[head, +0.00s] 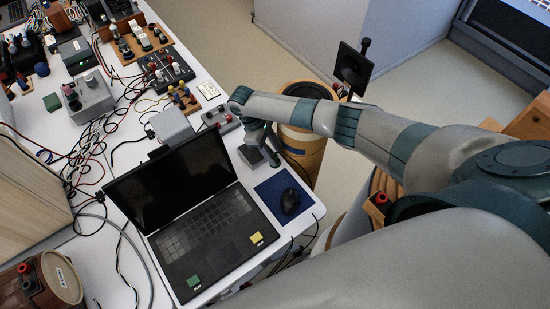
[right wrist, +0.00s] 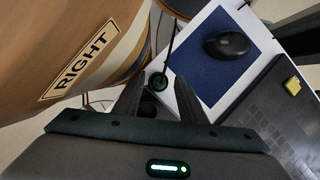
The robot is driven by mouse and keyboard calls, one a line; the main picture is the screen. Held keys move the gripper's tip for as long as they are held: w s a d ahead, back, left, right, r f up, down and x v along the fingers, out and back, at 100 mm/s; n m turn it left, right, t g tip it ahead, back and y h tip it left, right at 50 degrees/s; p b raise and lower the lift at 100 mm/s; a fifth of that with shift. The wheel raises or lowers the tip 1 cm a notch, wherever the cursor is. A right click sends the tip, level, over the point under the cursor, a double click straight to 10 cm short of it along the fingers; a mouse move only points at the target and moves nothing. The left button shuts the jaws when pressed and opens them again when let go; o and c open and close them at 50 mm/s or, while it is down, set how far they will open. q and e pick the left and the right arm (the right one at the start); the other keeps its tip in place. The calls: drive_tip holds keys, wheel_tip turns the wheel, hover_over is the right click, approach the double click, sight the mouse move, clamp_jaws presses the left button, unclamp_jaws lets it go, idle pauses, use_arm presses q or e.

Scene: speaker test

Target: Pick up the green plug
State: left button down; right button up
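My right gripper (right wrist: 160,88) is open, with one dark finger on each side of the plug. I cannot tell whether either finger touches it. In the head view my right gripper (head: 270,158) points down by the table's right edge, between the laptop and a wooden cylinder. I cannot make out the plug there; the hand and arm cover that area. My left gripper is not in view.
The wooden cylinder (right wrist: 95,55) labelled RIGHT stands close beside the fingers. A blue mouse pad (head: 270,190) with a black mouse (head: 290,201) and an open laptop (head: 205,240) lie near. Cables and small devices crowd the table's far left.

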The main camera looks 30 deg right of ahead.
drive_tip(key=shift+c, duration=0.5)
clamp_jaws()
drive_tip(key=shift+r, duration=0.15)
drive_tip(key=shift+r, duration=0.85)
wheel_tip(320, 180, up, 26)
drive_tip(key=b, duration=0.2)
drive_tip(key=shift+f, duration=0.1)
